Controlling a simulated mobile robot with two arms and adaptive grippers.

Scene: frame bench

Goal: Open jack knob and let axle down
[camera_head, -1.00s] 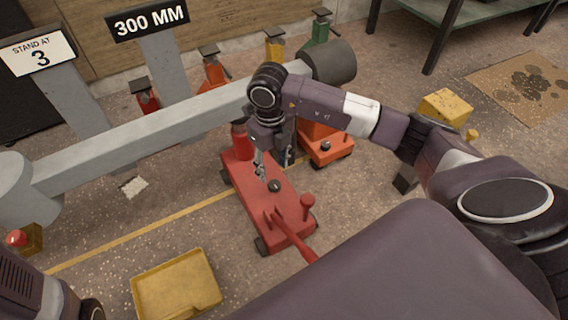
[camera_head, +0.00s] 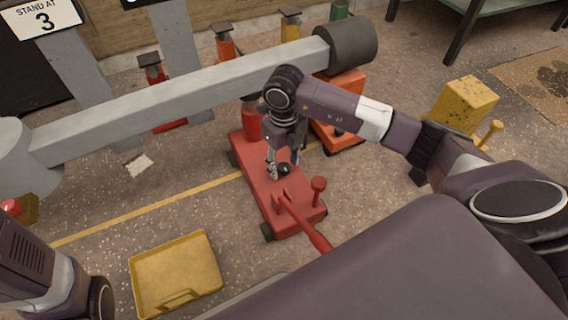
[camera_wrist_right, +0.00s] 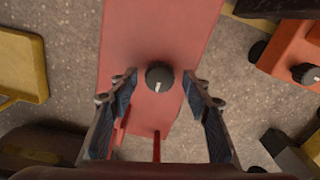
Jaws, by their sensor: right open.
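The red jack (camera_head: 262,188) stands on the floor under the grey axle (camera_head: 180,104). Its red post (camera_head: 251,124) rises below the beam; my arm partly hides where they meet. The dark round jack knob (camera_head: 284,169) sits on the jack's top; in the right wrist view the knob (camera_wrist_right: 160,75) has a white mark. My right gripper (camera_head: 272,172) points down at the knob. In the right wrist view the right gripper (camera_wrist_right: 159,84) is open, one finger on each side of the knob, with gaps between. My left arm shows at lower left, but its gripper is out of view.
An orange jack (camera_head: 345,92) stands close behind the red one. A red handle (camera_head: 305,226) slopes up at the front. A yellow tray (camera_head: 178,272) lies at left front. A yellow box (camera_head: 466,104) stands right. Several coloured stands line the back.

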